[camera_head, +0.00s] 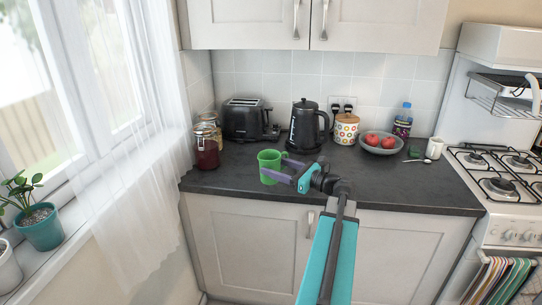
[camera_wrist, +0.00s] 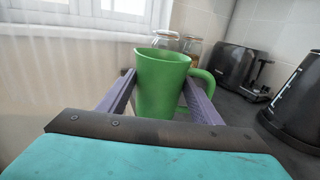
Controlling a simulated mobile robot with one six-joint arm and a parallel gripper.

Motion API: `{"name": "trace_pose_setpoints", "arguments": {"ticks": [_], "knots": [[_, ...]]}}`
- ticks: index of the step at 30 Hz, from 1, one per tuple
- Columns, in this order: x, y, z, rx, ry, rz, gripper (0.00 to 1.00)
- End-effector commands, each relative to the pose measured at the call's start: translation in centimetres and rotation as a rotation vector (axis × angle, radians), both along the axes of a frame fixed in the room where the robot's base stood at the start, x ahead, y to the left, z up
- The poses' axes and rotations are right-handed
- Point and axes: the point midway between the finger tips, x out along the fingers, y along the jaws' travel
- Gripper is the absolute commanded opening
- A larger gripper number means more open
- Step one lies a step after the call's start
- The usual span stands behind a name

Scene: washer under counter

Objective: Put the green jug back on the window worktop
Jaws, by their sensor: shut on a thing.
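The green jug (camera_head: 270,166) is upright at the front edge of the dark worktop (camera_head: 350,185), left of the kettle. It also shows in the wrist view (camera_wrist: 160,84), its handle on the right. My gripper (camera_head: 280,172) is shut on the jug, with one purple finger on each side of its body. In the wrist view the fingers (camera_wrist: 162,97) reach either side of the jug. The jug's base is partly hidden, and I cannot tell whether it touches the worktop.
Behind the jug stand a black toaster (camera_head: 247,119), a black kettle (camera_head: 305,127) and glass jars (camera_head: 206,148). A fruit bowl (camera_head: 380,143) and white mug (camera_head: 434,148) are to the right. The front right worktop is clear. A window with a sheer curtain (camera_head: 135,150) is at the left.

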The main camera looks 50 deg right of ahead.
Motion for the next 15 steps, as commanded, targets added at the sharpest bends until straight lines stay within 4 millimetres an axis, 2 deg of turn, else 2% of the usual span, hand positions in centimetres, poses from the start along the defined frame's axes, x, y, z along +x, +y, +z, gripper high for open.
{"name": "trace_pose_setpoints", "arguments": {"ticks": [8,15], "knots": [[0.6,0.4,0.1,0.0,-0.001,0.01,0.28],[2.5,-0.5,0.0,0.0,-0.001,0.013,0.28]]}}
